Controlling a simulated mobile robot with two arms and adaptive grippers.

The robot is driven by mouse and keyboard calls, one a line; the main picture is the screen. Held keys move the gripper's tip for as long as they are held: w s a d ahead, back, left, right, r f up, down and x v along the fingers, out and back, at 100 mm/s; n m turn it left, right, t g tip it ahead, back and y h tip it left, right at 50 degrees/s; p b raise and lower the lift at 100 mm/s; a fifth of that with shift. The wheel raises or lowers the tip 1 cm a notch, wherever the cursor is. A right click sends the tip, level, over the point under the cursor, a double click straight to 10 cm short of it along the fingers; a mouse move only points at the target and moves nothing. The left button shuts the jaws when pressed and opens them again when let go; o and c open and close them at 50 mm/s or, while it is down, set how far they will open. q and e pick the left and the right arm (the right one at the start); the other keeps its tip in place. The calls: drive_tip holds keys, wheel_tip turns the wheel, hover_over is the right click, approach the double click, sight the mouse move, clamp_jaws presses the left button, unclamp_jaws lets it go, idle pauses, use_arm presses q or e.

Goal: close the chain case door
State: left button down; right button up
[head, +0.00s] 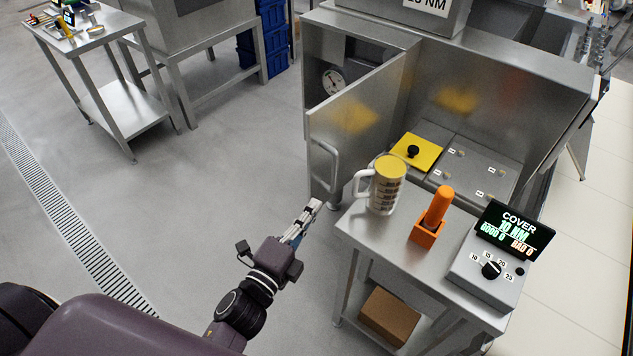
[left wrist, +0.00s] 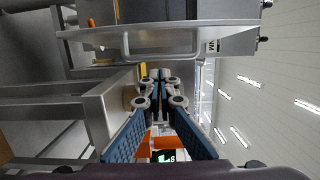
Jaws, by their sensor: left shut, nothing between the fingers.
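The chain case door (head: 352,122) is a flat steel panel that stands open, swung out from the steel case (head: 520,95). Its bar handle (head: 332,163) is on the outer face near the free edge. The dial inside the case shows past the door. My left gripper (head: 315,206) is shut and empty, a little below and in front of the handle, apparently apart from it. In the left wrist view the shut fingers (left wrist: 160,76) point toward the door (left wrist: 165,37) and its handle (left wrist: 124,46). My right gripper is not in view.
A steel side table (head: 395,236) stands right of my gripper. It bears a handled cup (head: 386,186), an orange tool (head: 437,205) in a holder and a control box (head: 483,275) with a display. A cardboard box (head: 389,315) sits below. Floor to the left is free.

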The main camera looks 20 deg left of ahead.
sight(315, 177)
use_arm(q)
drive_tip(key=w+p, duration=0.1)
drive_tip(key=w, duration=0.2)
drive_tip(key=w+a+p, duration=0.1)
drive_tip(key=w, duration=0.2)
drive_tip(key=w+a+p, duration=0.1)
drive_tip(key=w, duration=0.2)
drive_tip(key=shift+w+p, duration=0.15)
drive_tip(key=shift+p, duration=0.15)
drive_tip(key=shift+a, duration=0.15)
